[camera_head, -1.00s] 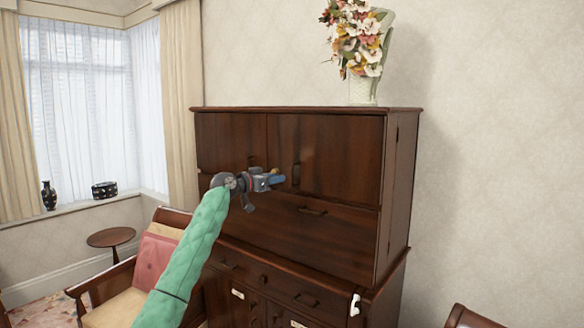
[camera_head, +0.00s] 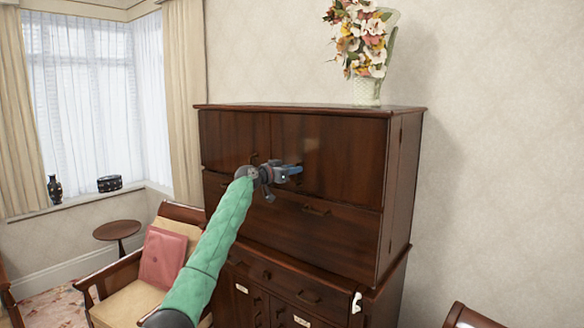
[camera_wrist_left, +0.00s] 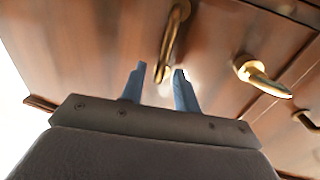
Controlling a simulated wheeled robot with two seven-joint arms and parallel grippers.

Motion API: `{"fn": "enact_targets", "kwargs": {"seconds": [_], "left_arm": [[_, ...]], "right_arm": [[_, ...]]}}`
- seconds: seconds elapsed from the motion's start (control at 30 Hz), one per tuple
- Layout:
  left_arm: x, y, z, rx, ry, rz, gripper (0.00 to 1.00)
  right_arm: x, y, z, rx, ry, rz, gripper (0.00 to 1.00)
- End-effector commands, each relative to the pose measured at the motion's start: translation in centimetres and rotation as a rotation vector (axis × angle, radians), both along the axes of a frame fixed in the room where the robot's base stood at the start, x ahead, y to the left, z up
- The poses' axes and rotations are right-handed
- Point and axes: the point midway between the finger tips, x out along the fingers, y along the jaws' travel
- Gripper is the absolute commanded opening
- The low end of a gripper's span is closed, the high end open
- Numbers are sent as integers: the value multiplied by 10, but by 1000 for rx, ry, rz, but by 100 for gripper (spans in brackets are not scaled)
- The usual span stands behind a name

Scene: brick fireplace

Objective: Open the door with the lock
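A dark wooden cabinet (camera_head: 345,240) stands against the wall, with two upper doors side by side. The upper right door (camera_head: 340,155) looks closed. My left gripper (camera_head: 297,172) is in front of its inner edge and covers most of its handle. In the left wrist view, my left gripper (camera_wrist_left: 160,78) is open, its two blue fingers apart. A brass handle (camera_wrist_left: 174,35) is beyond the fingertips, its lower end lined up with the gap; I cannot tell if they touch. A second brass handle (camera_wrist_left: 258,75) is to the right. No lock is clearly visible. My right gripper is not in view.
A flower vase (camera_head: 366,92) stands on the cabinet. A drop-front panel (camera_head: 290,225) with its own handle is below the doors. A wooden armchair (camera_head: 125,300) with a pink cushion (camera_head: 163,258) is at the lower left, near a small round table (camera_head: 117,231).

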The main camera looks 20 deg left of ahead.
Motion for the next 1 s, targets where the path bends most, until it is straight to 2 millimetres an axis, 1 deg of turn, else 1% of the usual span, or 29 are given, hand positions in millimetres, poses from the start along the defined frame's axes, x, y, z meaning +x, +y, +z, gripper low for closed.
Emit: {"fn": "enact_targets", "kwargs": {"seconds": [0.3,0.33,0.47,0.5,0.87,1.0], "left_arm": [[2,-1,0,1,-1,0,31],[2,-1,0,1,-1,0,27],[1,-1,0,1,-1,0,1],[1,-1,0,1,-1,0,0],[2,-2,1,0,-1,0,0],[5,-10,1,0,-2,1,0]], "right_arm": [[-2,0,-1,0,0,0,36],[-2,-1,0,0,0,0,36],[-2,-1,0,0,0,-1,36],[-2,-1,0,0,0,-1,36],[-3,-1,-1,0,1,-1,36],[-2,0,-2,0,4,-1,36]]}}
